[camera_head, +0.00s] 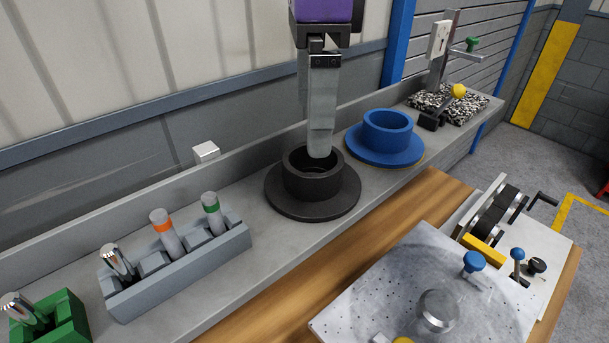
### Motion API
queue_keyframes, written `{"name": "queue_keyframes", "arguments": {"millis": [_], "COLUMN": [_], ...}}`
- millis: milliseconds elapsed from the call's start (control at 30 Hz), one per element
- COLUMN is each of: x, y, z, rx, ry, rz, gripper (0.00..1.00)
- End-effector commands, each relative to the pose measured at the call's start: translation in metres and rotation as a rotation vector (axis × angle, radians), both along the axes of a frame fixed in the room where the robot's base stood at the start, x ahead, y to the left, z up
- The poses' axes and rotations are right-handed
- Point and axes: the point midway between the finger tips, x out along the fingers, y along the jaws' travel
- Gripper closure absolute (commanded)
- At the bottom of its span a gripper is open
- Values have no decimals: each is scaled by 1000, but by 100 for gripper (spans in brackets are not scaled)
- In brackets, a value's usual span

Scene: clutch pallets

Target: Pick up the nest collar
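Two flanged collars stand on the grey ledge: a black one (311,205) at the middle and a blue one (385,158) to its right. The view does not show by a label which is the nest collar. My gripper (319,154) points straight down over the black collar. Its tip overlaps the collar's open bore, close to the back rim. The fingers line up in this view, so the gap between them is hidden. I cannot tell whether they touch the collar. The black collar sits flat and upright on the ledge.
A grey rack (180,270) with several capped cylinders and a green block (62,325) stand at the left. A stand on a speckled base (465,107) is at the far right. A metal plate fixture (385,290) with knobs lies in front. A wall backs the ledge.

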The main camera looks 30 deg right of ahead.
Motion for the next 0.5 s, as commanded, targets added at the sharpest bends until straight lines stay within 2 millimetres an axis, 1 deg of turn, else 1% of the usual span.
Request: {"name": "queue_keyframes", "arguments": {"millis": [67, 167, 367, 500], "x": [1, 1, 1, 0], "y": [-4, -5, -4, -4], "z": [-1, -9, -28, -46], "rx": [-16, -19, -15, -13], "ry": [-4, -3, -2, -1], "rz": [-6, -7, -6, -5], "gripper": [1, 1, 1, 1]}}
